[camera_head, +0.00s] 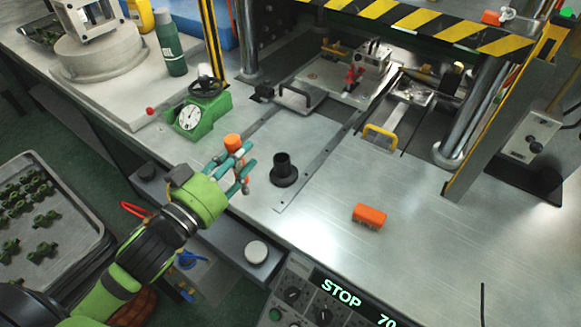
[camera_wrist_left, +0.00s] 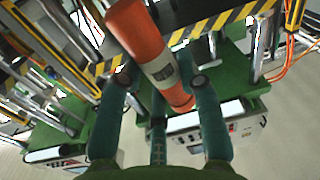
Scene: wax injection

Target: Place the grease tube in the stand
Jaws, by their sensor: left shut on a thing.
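The orange grease tube (camera_head: 232,143) stands roughly upright in my left gripper (camera_head: 238,166), its top showing above the teal fingers. The wrist view shows more of the grease tube (camera_wrist_left: 150,48), with a pale band and dark label, between the fingers of the left gripper (camera_wrist_left: 172,90). The fingers are shut on it. The black stand (camera_head: 284,169), a short round cup on a wider base, is on the metal table just right of the gripper, apart from the tube. The stand cannot be made out in the wrist view. My right gripper is not in view.
A green dial gauge (camera_head: 200,112) stands behind the gripper. A yellow handle (camera_head: 380,136) and press posts are farther back. The control panel (camera_head: 322,300) is at the front. The table around the stand is clear.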

